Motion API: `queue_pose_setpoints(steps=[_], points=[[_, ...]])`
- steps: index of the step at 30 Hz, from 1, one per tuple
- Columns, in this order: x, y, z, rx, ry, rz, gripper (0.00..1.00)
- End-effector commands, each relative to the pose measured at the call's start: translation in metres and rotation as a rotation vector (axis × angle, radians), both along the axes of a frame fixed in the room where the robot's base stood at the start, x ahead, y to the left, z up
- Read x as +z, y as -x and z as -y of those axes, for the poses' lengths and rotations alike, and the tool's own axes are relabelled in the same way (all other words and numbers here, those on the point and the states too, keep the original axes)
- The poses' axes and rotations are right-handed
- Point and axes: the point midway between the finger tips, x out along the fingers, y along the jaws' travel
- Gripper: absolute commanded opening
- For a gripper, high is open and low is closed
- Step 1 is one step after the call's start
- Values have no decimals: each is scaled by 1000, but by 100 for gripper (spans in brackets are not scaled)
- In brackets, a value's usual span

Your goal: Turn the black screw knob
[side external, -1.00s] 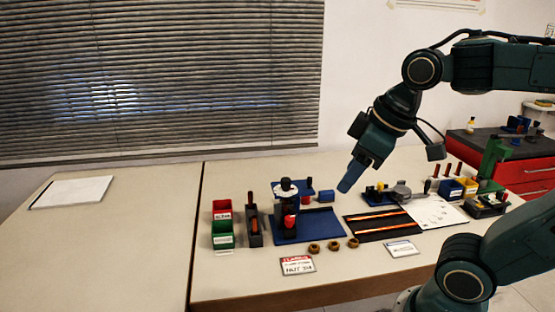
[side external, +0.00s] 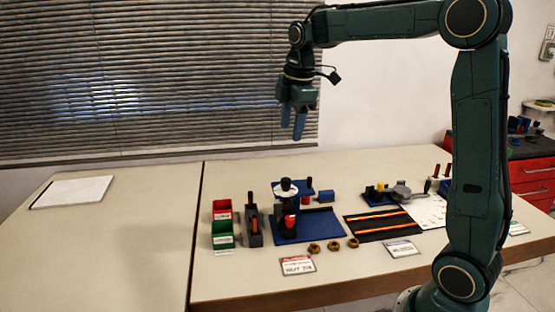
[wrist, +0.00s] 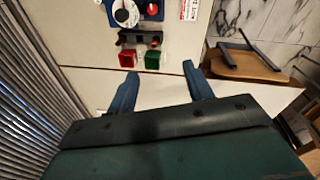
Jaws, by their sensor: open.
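A gauge rig on a blue base (side external: 319,224) stands on the table, with a black post, a white round dial (side external: 279,190) and a red part (side external: 290,221). A small black knob (side external: 286,181) sits on top of the dial; I cannot tell for sure that it is the screw knob. In the wrist view the white dial (wrist: 132,9) shows at the top edge, partly cut off, with a dark knob (wrist: 121,15) at its middle. My gripper (side external: 291,131) points down, open and empty, well above the rig. Its two blue fingers are spread in the wrist view (wrist: 159,70).
Red (side external: 221,208) and green (side external: 222,236) bins and a dark holder (side external: 253,228) stand left of the rig. A black mat (side external: 379,225) lies to the right. The table's left part is mostly clear.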

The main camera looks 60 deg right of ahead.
Motion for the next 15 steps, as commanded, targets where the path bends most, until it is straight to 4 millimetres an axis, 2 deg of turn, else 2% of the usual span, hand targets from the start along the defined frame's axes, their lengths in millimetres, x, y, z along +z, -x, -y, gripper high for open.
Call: queue_pose_setpoints(steps=[6, 15], points=[[-24, -38, 38, 178, 13, -69, 51], [-65, -75, 89, 424, 8, -144, 51]])
